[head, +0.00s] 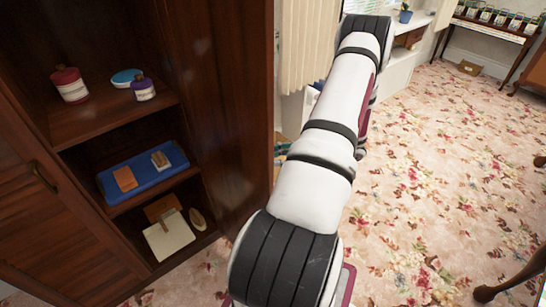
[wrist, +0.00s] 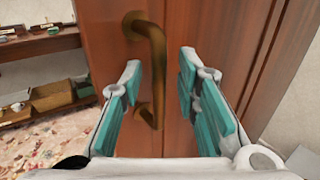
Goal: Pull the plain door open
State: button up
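In the wrist view, a reddish-brown wooden door (wrist: 108,45) with a flat face fills the middle. A curved brass handle (wrist: 158,55) stands out from it vertically. My gripper (wrist: 160,72) is open, with its teal-padded fingers spread to the left and right of the handle. The handle lies between them in the picture; no contact shows, and I cannot tell how deep it sits between the pads. In the head view my arm reaches away to the top, and my gripper and this handle are not visible there.
A dark wooden cabinet (head: 235,100) with open shelves stands left of my arm; its panelled door (head: 60,225) has a small handle (head: 42,178). A dark furniture leg (head: 512,285) is at lower right. The wrist view shows shelves (wrist: 40,47) at left.

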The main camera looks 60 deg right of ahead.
jog(key=v, duration=1.2)
jog(key=shift+r, duration=0.1)
dwell(0.4)
